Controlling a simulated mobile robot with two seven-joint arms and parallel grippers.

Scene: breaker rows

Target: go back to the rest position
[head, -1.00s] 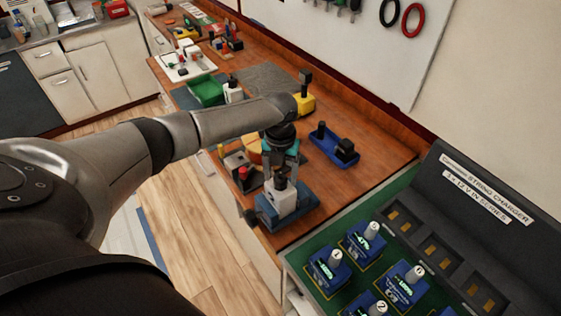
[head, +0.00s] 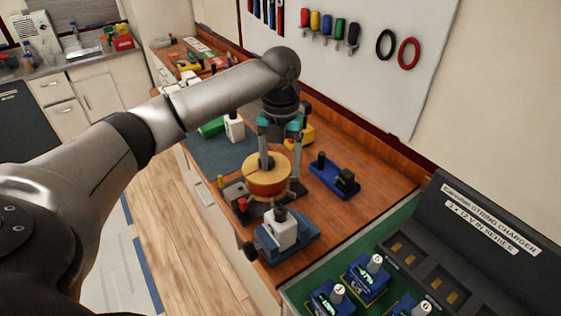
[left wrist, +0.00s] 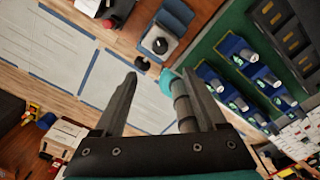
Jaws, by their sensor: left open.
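My left gripper (head: 280,158) is in the head view, raised above the wooden bench (head: 315,215). Its two fingers are apart with nothing held between them. In the picture they overlap the round orange-yellow piece (head: 267,182); I cannot tell the gap between them. A white block with a dark knob (head: 283,230) sits in the blue vise-like holder (head: 298,243) nearer to me, clear of the fingers. In the left wrist view the open fingers (left wrist: 165,82) point over the bench and floor, and the blue holder shows beyond them (left wrist: 175,14). My right gripper is not in view.
A blue tray with black parts (head: 333,180) lies right of the gripper. The dark string charger (head: 480,225), with several blue units on its green top, stands at the right front. Behind are a yellow block (head: 303,135), a white block (head: 234,127) and the wall tool board (head: 350,75).

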